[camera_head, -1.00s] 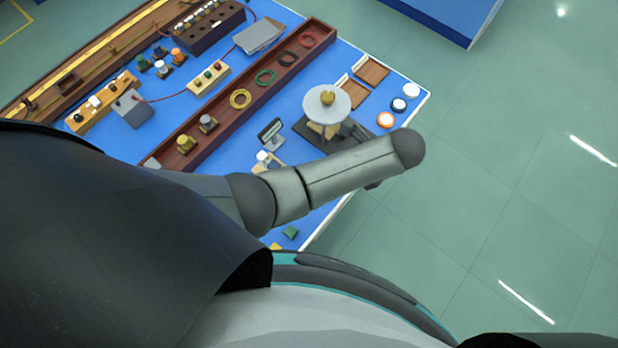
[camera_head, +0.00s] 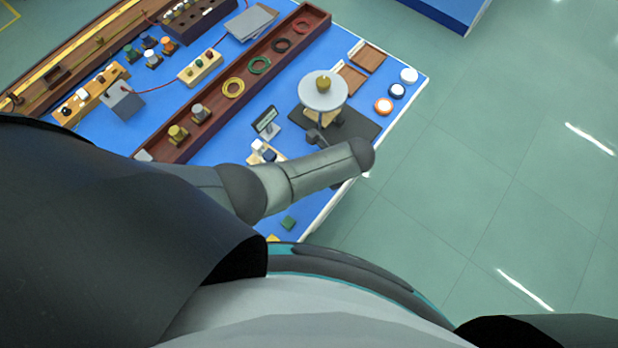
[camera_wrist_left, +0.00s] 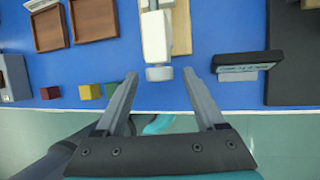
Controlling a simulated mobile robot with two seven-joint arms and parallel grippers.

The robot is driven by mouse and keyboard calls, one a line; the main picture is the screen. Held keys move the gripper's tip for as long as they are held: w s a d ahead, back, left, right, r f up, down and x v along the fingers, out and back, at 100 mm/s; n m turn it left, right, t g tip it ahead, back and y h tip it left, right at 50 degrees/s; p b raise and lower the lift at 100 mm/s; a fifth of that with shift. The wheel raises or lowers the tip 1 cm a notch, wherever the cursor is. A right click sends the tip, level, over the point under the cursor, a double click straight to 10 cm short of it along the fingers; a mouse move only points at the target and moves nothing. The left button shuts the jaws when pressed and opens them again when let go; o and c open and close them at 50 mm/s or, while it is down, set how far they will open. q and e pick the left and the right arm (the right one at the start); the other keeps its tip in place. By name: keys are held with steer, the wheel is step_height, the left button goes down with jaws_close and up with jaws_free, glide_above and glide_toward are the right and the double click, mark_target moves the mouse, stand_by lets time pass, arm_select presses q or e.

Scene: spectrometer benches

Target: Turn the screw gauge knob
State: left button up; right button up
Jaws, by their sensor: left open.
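A small white instrument, apparently the screw gauge, lies on a wooden base in the left wrist view; its rounded end knob (camera_wrist_left: 160,73) points toward me. In the head view a small white-and-dark instrument on a pale wooden base (camera_head: 264,152), likely the same one, shows just above my arm. My left gripper (camera_wrist_left: 161,76) is open and empty. Its fingertips appear on either side of the knob in the picture, with gaps on both sides; I cannot tell the height difference. In the head view my left arm hides the gripper. My right gripper is not in view.
A dark label stand (camera_wrist_left: 247,70) stands right of the instrument. Red, yellow and green cubes (camera_wrist_left: 90,91) line the table's edge at left, below wooden trays (camera_wrist_left: 50,28). A white disc on a stand (camera_head: 322,91) and a long brown box (camera_head: 205,124) stand beyond my arm.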

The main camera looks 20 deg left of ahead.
arm_select(q)
steer(key=shift+c, duration=0.4)
steer(key=c, duration=0.6)
jaws_close()
